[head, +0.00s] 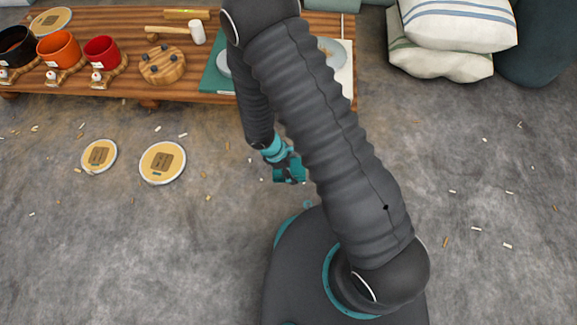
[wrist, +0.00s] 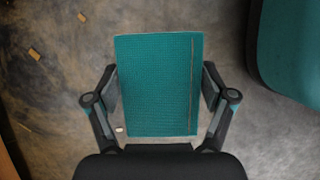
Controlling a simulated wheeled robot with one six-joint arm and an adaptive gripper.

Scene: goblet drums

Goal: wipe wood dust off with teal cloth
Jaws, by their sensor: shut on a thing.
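My gripper (wrist: 158,92) is shut on the teal cloth (wrist: 158,70), which is held flat between its two fingers in the wrist view. The cloth has a ribbed weave and a thin brownish line near its right edge. In the head view my gripper hangs low over the floor, in front of the bench, with teal (head: 290,172) showing at its end. Small pale and tan chips (head: 209,198) lie scattered on the grey floor; more chips (wrist: 34,53) show in the wrist view. I cannot tell whether the cloth touches the floor.
A wooden bench (head: 120,97) spans the back left. It bears an orange pot (head: 59,46), a red pot (head: 102,52), a mallet (head: 196,33) and a round wooden piece (head: 161,65). Two round discs (head: 99,157) (head: 162,161) lie on the floor. Striped cushions (head: 455,25) sit back right.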

